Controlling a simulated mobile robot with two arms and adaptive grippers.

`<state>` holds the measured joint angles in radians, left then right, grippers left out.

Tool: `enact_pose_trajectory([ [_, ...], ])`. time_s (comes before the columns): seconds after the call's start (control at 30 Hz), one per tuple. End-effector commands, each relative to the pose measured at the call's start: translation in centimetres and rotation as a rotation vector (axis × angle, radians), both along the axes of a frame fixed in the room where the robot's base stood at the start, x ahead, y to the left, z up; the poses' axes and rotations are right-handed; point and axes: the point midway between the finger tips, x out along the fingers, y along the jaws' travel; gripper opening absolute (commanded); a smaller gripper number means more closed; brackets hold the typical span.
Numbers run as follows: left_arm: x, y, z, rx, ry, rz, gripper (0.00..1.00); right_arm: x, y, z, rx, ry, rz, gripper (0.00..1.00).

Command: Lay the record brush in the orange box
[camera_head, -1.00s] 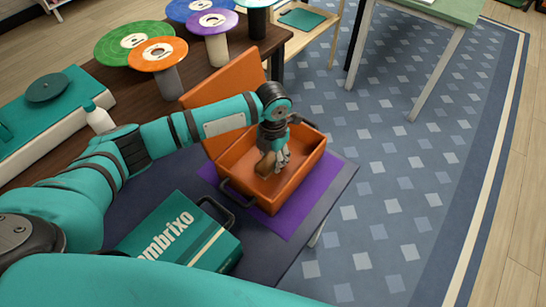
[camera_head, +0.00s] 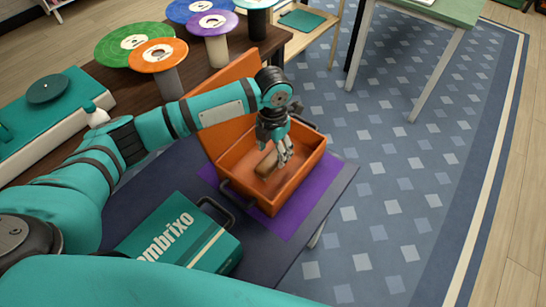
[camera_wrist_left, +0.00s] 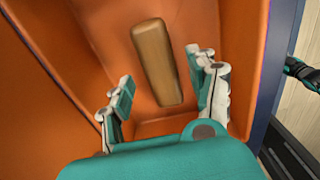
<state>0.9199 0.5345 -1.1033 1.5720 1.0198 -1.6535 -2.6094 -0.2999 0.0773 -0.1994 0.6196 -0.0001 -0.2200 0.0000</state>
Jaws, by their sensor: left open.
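The orange box (camera_head: 285,190) stands open on a purple mat, its lid raised toward the back left. The record brush (camera_head: 266,163), a brown wooden block, lies inside on the box floor. It also shows in the left wrist view (camera_wrist_left: 157,62), apart from the fingers. My left gripper (camera_head: 281,158) is inside the box opening, above and just right of the brush. In the left wrist view its two fingers (camera_wrist_left: 161,98) are spread and empty, with the brush's near end between and beyond them. My right gripper is not identifiable in the head view.
A teal case (camera_head: 180,235) marked "mbrixo" lies left of the box on the dark table. Several coloured records on stands (camera_head: 158,54) and a teal turntable (camera_head: 47,88) are behind. The purple mat (camera_head: 293,222) has bare room in front of the box.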

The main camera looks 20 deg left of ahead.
Motion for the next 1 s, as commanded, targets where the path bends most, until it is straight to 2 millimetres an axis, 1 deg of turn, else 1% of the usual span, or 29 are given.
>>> enact_pose_trajectory([
  [0.03, 0.1, 0.0, 1.4, 0.0, -0.004, 0.0, 0.59, 0.0, 0.0, 0.0, 0.0, 0.0, 0.0, 0.4],
  [0.2, 0.1, 0.0, 4.9, 0.0, -0.004, -0.001, 0.59, 0.0, 0.0, 0.0, 0.0, 0.0, 0.0, 0.4],
  [0.3, 0.1, 0.0, 6.4, -0.001, -0.002, 0.001, 0.59, 0.0, 0.0, 0.1, 0.0, 0.0, 0.0, 0.4],
  [0.4, 0.0, 0.0, 7.4, 0.0, 0.0, 0.0, 0.59, 0.0, 0.0, 0.1, 0.0, 0.0, 0.0, 0.4],
  [0.57, 0.0, 0.0, 8.0, 0.0, 0.0, 0.0, 0.59, 0.0, -0.1, 0.1, -0.001, 0.0, 0.001, 0.4],
  [1.0, 0.0, 0.0, 8.0, -0.001, 0.001, 0.0, 0.59, 0.0, -0.3, 0.1, -0.004, 0.0, 0.002, 0.4],
])
